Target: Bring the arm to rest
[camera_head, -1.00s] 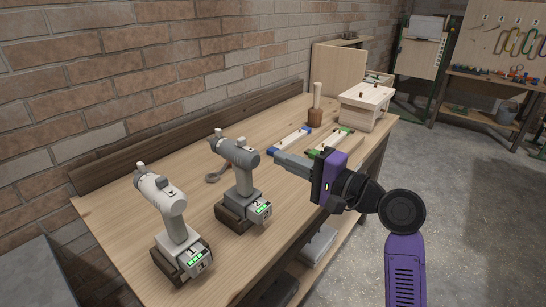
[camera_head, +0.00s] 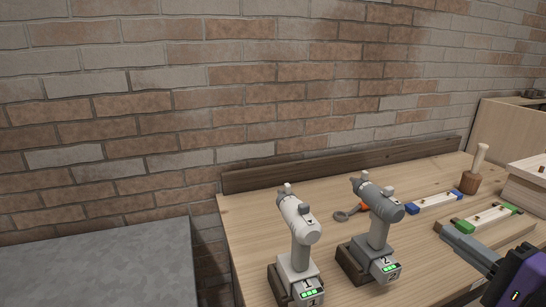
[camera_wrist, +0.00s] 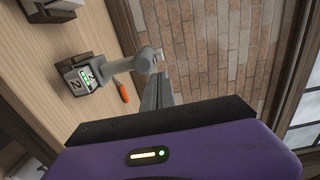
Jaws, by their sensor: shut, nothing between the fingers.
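My gripper (camera_head: 446,231) shows at the lower right of the head view, with grey fingers pointing up-left and a purple body cut off by the frame edge. Its fingers are shut with nothing between them. It is above the right part of the wooden workbench (camera_head: 252,226). In the wrist view the shut fingers (camera_wrist: 155,93) show over the purple housing. A grey drill marked 2 (camera_head: 380,225) stands upright on the bench left of my gripper. It also shows in the wrist view (camera_wrist: 112,67).
A white drill marked 1 (camera_head: 301,240) stands left of the grey drill. Behind lies an orange-handled tool (camera_head: 363,206). Blue-ended (camera_head: 433,202) and green-ended (camera_head: 482,218) clamps, a mallet (camera_head: 471,180) and a wooden box (camera_head: 528,188) are at right. A grey surface (camera_head: 95,265) is at left.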

